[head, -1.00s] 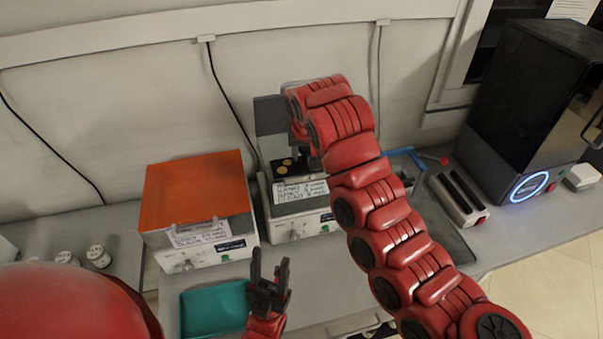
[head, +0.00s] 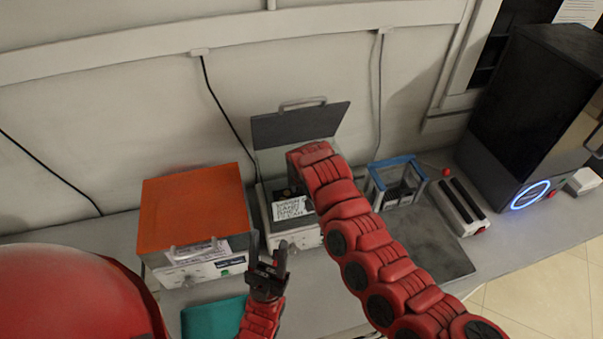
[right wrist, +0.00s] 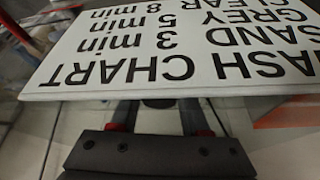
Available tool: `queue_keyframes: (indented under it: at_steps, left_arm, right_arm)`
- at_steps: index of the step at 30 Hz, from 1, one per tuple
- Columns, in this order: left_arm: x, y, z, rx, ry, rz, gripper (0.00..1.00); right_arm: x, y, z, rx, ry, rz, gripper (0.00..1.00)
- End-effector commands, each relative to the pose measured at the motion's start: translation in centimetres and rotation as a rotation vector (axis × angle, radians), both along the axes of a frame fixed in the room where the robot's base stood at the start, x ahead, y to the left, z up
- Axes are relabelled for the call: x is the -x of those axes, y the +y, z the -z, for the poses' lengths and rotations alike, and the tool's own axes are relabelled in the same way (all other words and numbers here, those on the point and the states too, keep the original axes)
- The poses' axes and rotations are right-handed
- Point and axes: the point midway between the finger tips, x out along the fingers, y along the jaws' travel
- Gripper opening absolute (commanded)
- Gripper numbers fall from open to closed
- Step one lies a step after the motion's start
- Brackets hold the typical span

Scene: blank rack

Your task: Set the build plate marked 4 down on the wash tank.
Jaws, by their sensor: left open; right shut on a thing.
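The wash tank (head: 300,239) stands against the wall with its dark lid (head: 292,129) raised behind it. A white wash chart card (head: 291,207) is at its front top; it fills the upper right wrist view (right wrist: 180,60). My right gripper (right wrist: 162,115) is over the tank, its fingertips hidden behind the card. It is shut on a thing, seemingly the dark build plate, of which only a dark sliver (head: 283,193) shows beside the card. No number 4 is readable. My left gripper (head: 268,254) is open and empty, in front of the tank.
An orange-lidded box (head: 193,208) with a card stands left of the tank. A blue-framed rack (head: 408,166) and a slotted grey holder (head: 459,205) are to the right, then a black machine (head: 530,110). A teal tray (head: 212,318) lies in front.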

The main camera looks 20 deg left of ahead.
Motion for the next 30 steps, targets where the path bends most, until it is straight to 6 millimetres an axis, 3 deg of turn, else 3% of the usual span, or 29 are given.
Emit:
queue_keyframes:
  at_steps: [8,19,24,30]
  left_arm:
    - [0.0,0.0,-0.7,0.0,0.0,0.0,0.5]
    - [0.0,0.0,-1.9,0.0,0.0,0.0,0.5]
    - [0.0,0.0,-2.7,0.0,0.0,0.0,0.5]
    - [0.0,0.0,-2.6,0.0,0.0,0.0,0.5]
  right_arm:
    - [-0.9,0.5,0.4,0.006,-0.004,-0.008,0.0]
    - [-3.7,1.7,0.1,0.002,-0.001,-0.001,0.0]
    - [-3.7,1.6,1.4,-0.001,0.0,0.0,0.0]
    - [-3.7,1.6,1.5,-0.002,0.0,0.001,0.0]
